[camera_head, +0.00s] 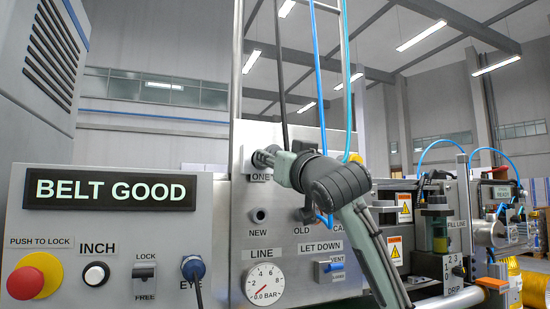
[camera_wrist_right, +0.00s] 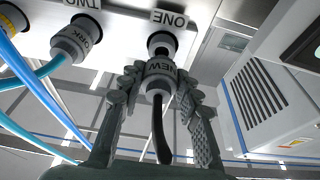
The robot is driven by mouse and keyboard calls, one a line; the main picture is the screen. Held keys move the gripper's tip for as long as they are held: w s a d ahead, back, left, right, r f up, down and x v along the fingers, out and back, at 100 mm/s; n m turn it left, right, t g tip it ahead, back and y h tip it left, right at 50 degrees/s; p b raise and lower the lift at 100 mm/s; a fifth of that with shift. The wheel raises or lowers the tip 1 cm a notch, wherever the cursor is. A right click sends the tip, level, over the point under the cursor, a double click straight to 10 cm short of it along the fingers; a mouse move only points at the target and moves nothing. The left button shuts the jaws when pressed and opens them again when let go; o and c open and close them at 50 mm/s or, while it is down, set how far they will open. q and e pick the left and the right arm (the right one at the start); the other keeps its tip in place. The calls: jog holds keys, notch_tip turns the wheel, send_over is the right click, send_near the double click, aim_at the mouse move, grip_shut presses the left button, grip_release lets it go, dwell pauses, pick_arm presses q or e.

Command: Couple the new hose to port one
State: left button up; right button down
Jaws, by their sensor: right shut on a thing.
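My right gripper (camera_head: 288,165) is at the upright panel, beside the ONE label. In the right wrist view, its fingers (camera_wrist_right: 160,80) are shut around a grey collar marked NEW (camera_wrist_right: 159,68), the end of the new hose. The black hose (camera_wrist_right: 161,130) trails away from the collar between the fingers. The collar lines up with port one (camera_wrist_right: 161,42) under the ONE label. A dark section shows between collar and port; I cannot tell whether they are joined. In the head view, the gripper hides most of this spot. My left gripper is not in view.
Beside port one, a grey coupling (camera_wrist_right: 74,43) with a teal hose sits under the TWO label. Blue hoses (camera_wrist_right: 38,75) run close by. Below are an empty-looking NEW holder (camera_head: 258,215), a pressure gauge (camera_head: 265,284) reading near zero and a LET DOWN switch (camera_head: 330,267).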

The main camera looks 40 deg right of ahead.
jog(key=shift+w+d, duration=0.2)
jog(key=shift+w, duration=0.55)
jog(key=shift+w+d, duration=0.2)
jog(key=shift+w, duration=0.55)
jog(key=c, duration=1)
grip_release()
jog(key=v, duration=1.2)
